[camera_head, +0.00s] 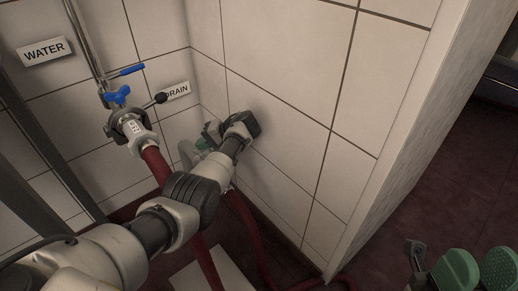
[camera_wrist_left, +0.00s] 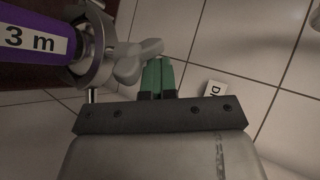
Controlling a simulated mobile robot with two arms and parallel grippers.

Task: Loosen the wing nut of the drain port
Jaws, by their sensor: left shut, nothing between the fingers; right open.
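In the left wrist view a grey wing nut (camera_wrist_left: 130,65) sits on a metal clamp ring (camera_wrist_left: 98,62). The ring goes round the end of a purple hose (camera_wrist_left: 45,38) with a white "3 m" label. My left gripper (camera_wrist_left: 157,62) has its green fingers shut together with nothing between them. The fingertips are right beside a wing of the nut; I cannot tell whether they touch. In the head view my left gripper (camera_head: 201,144) is by the tiled corner below the DRAIN sign (camera_head: 176,91), and my wrist hides most of the port. My right gripper (camera_head: 477,268) is open at the bottom right.
A red hose (camera_head: 154,163) hangs from the water fitting (camera_head: 130,126), left of my left arm. Above it are a blue handle (camera_head: 118,97) and a black-knobbed lever (camera_head: 160,98). A tiled wall (camera_head: 290,95) stands close on the right. Red hoses lie on the dark floor below.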

